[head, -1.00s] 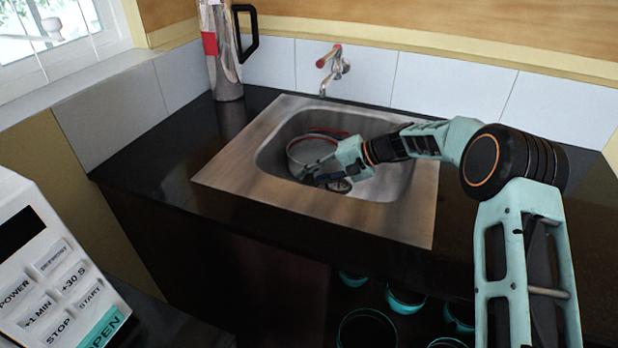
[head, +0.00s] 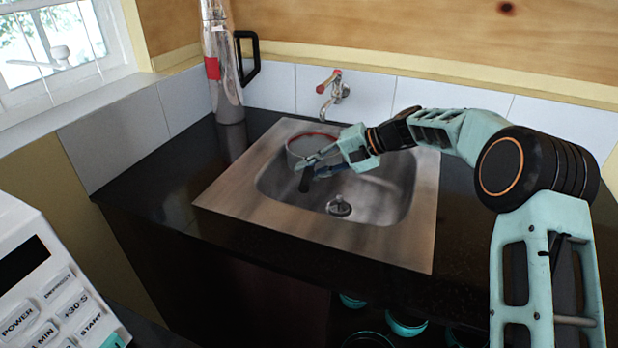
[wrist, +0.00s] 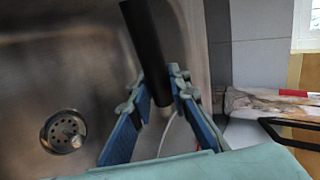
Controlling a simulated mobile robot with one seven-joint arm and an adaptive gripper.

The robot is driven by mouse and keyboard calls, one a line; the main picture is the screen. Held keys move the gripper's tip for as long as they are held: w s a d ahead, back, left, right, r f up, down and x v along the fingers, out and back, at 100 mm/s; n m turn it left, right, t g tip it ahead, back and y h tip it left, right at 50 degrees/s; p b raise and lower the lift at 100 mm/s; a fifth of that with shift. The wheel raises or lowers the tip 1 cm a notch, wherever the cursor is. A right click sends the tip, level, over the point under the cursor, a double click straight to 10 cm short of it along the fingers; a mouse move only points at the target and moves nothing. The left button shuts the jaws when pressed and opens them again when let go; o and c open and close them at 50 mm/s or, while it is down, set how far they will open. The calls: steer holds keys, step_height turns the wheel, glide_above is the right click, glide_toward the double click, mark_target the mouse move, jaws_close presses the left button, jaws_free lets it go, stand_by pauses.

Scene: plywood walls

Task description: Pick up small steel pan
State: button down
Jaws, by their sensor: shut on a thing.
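The small steel pan (head: 299,149), with a red rim, is held up over the left back part of the sink, partly hidden behind my gripper (head: 311,170). In the wrist view, both blue fingers of my gripper (wrist: 162,92) are shut on the pan's black handle (wrist: 143,42). In the head view, the handle's end points down toward the front. A thin pale curved edge between the fingers in the wrist view may be the pan's rim.
The steel sink (head: 250,200) is set in a dark counter, with its drain (head: 339,207) bare. A tap (head: 333,92) is on the tiled wall behind. A tall steel flask (head: 222,75) with a black handle stands back left. Teal-rimmed bowls (head: 405,323) sit below the counter.

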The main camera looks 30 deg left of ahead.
steer(key=shift+w+a+r, duration=0.1)
steer(key=shift+a+r, duration=0.05)
steer(key=shift+r, duration=0.8)
steer(key=shift+d, duration=0.2)
steer(key=w+d, duration=0.4)
steer(key=d, duration=1.3)
steer(key=shift+w, duration=0.2)
steer(key=shift+d+r+p, duration=0.1)
steer(key=shift+r+p, duration=0.05)
steer(key=shift+p, duration=0.25)
